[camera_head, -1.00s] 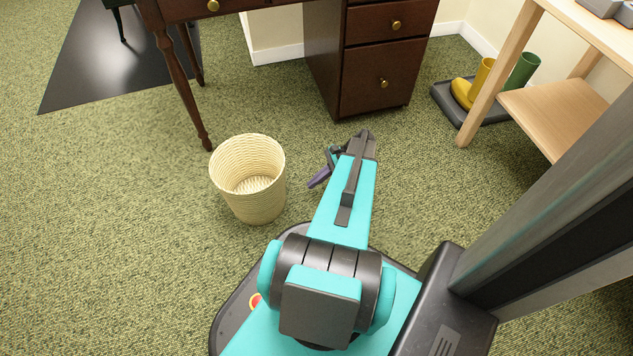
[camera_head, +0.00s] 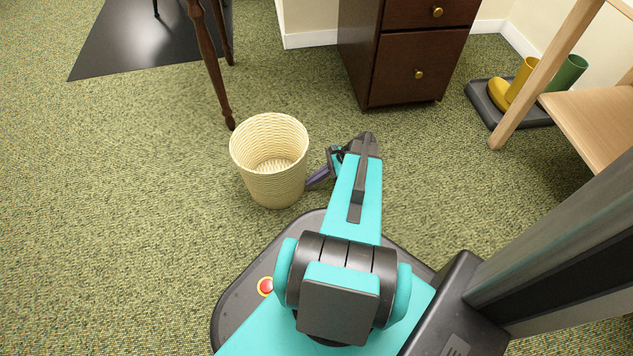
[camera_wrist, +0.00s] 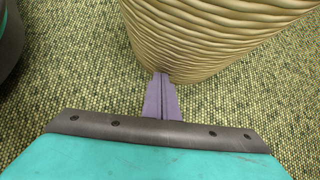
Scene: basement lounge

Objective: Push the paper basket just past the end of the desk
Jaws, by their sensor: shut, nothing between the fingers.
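The paper basket (camera_head: 275,185) is a cream woven bin, standing upright and empty on the green carpet, left of my arm. In the wrist view the basket's ribbed side (camera_wrist: 205,35) fills the top. My gripper (camera_head: 312,182) is shut and empty, with its purple fingers pointing left at the basket's lower right side. In the wrist view the fingertips (camera_wrist: 161,78) meet the basket's lower wall and seem to touch it. The dark wooden desk (camera_head: 405,60) stands behind, with its drawer block at right and a turned leg (camera_head: 212,65) just behind the basket's upper left.
A black mat (camera_head: 150,40) lies at the upper left. A boot tray (camera_head: 490,112) with yellow and green boots and a light wooden shelf unit (camera_head: 590,120) stand at the right. The carpet left of the basket is clear.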

